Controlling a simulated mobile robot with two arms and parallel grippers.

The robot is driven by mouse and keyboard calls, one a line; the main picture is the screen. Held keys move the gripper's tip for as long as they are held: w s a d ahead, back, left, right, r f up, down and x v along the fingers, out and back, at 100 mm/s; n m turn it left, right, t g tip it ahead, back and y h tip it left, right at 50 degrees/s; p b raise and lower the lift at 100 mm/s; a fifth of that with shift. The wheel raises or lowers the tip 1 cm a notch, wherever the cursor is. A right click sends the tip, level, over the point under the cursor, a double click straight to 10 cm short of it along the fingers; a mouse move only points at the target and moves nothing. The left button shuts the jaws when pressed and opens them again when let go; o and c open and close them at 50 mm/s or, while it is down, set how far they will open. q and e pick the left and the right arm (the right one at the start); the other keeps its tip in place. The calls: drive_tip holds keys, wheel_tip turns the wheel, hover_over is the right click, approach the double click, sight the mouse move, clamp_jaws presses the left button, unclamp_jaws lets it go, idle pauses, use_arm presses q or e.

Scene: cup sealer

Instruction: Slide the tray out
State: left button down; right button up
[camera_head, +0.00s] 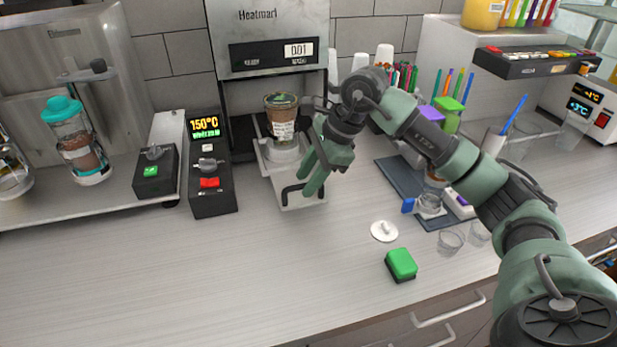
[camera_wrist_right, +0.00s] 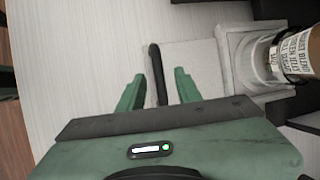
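The sealer tray (camera_head: 285,183) juts out at the front of the Heatmart cup sealer (camera_head: 270,45). A labelled cup with brown contents (camera_head: 281,117) sits in its holder. The tray's black handle (camera_head: 296,190) is at its front edge. My right gripper (camera_head: 312,183) is just right of the handle in the head view, fingers pointing down. In the right wrist view, the handle (camera_wrist_right: 157,75) lies between the two open fingertips (camera_wrist_right: 158,85), with gaps beside it; I cannot tell whether they touch it. The tray also shows there (camera_wrist_right: 195,68). My left gripper is not in view.
A control box (camera_head: 208,165) reading 150°C stands left of the sealer. A green sponge (camera_head: 401,264), a white lid (camera_head: 384,231) and clear glasses (camera_head: 450,240) are on the counter to the right. The front left of the counter (camera_head: 150,270) is clear.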

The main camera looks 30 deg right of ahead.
drive_tip(key=b+v, duration=0.1)
drive_tip(key=v, duration=0.6)
drive_tip(key=shift+r+b, duration=0.3)
drive_tip(key=shift+r, duration=0.05)
drive_tip(key=shift+s+d, duration=0.1)
drive_tip(key=shift+d, duration=0.05)
